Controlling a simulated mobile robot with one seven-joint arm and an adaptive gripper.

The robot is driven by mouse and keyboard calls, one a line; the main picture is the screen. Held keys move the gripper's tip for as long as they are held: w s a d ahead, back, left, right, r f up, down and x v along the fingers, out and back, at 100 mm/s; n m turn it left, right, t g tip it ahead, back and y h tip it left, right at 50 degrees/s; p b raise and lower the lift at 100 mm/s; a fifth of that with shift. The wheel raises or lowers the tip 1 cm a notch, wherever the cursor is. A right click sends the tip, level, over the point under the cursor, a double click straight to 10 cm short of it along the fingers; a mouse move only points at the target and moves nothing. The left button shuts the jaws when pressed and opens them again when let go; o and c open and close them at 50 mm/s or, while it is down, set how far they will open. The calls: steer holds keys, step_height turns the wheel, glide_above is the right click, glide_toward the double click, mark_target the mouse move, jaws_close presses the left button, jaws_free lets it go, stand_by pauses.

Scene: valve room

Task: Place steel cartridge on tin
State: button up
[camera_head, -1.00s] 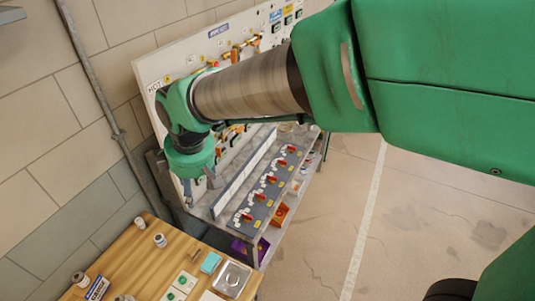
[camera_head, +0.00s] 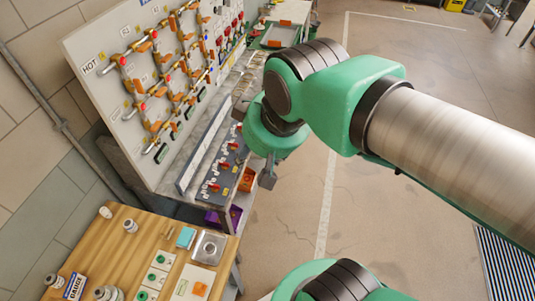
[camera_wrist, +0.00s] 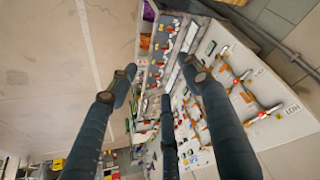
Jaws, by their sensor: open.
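My gripper (camera_head: 267,174) hangs in the air over the floor, right of the valve bench and well away from the wooden table; in the wrist view its fingers (camera_wrist: 161,84) are spread with nothing between them. Small grey-white cylinders stand on the wooden table: one at the back corner (camera_head: 105,212), one beside it (camera_head: 130,226), and two at the front left (camera_head: 53,282) (camera_head: 107,293). A square silver metal piece (camera_head: 209,247) lies near the table's right edge. I cannot tell which of these is the steel cartridge or the tin.
The wooden table (camera_head: 120,245) also holds a teal block (camera_head: 185,237) and panels with green round parts (camera_head: 157,265). Behind it stands a valve board (camera_head: 110,95) with a bench of red switches (camera_head: 222,165) and a purple bin (camera_head: 217,219). The floor at right is open.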

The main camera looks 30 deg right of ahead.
steer(key=shift+s+d+f+m, duration=0.1)
steer(key=shift+s+d+m, duration=0.65)
steer(key=shift+s, duration=0.3)
step_height(320, 180, down, 15)
steer(key=b, duration=1.4)
steer(key=shift+r+b, duration=0.2)
steer(key=shift+b, duration=0.15)
